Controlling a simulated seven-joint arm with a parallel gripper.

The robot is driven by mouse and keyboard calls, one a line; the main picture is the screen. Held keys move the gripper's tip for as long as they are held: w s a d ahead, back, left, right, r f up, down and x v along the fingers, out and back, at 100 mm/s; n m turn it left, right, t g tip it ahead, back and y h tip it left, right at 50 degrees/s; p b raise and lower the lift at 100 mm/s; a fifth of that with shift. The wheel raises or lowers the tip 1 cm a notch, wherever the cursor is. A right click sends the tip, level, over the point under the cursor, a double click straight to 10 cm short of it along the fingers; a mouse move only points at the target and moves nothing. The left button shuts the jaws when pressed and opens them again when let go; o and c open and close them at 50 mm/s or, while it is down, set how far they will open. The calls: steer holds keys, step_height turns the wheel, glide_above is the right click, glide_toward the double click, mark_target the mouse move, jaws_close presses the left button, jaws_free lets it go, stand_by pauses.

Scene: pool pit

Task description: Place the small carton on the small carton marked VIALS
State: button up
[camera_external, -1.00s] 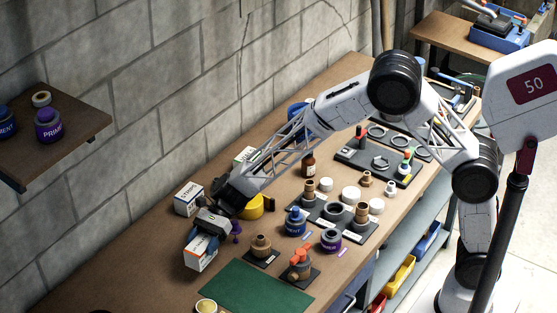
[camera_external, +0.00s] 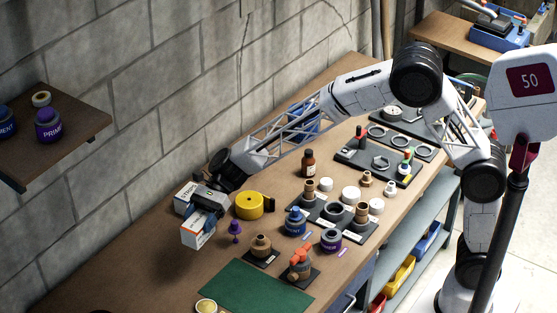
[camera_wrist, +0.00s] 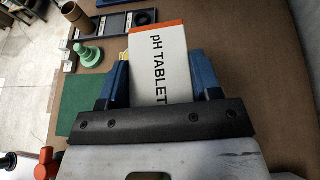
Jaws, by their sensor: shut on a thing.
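My gripper (camera_external: 206,213) is shut on a small white carton (camera_external: 197,234) with an orange edge, held at the left of the bench. In the wrist view the carton (camera_wrist: 158,45) reads "pH TABLET" and sits between the blue fingers of my gripper (camera_wrist: 159,64). A second small white carton (camera_external: 183,196) stands close behind my gripper, near the wall. It is partly hidden by the gripper, and I cannot read its marking surely. Whether the two cartons touch is not clear.
A yellow tape roll (camera_external: 249,205) and a purple knobbed piece (camera_external: 234,229) stand right of my gripper. Bottles and fittings crowd the bench further right. A green mat (camera_external: 255,288) lies in front. The bench left of the gripper is clear.

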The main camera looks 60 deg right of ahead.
steer(key=r, duration=0.1)
steer(key=d+r, duration=0.1)
steer(key=shift+w+r, duration=0.15)
steer(key=shift+r, duration=0.25)
steer(key=d+m+t+h, duration=0.4)
steer(key=d+m+t, duration=0.65)
steer(key=d, duration=3.35)
steer(key=shift+t, duration=0.25)
steer(key=f, duration=0.5)
steer(key=shift+w+f, duration=0.1)
steer(key=shift+w, duration=0.15)
steer(key=w, duration=0.5)
steer(key=w+f, duration=0.1)
steer(key=w, duration=1)
steer(key=shift+d+f, duration=0.1)
steer(key=shift+f, duration=0.1)
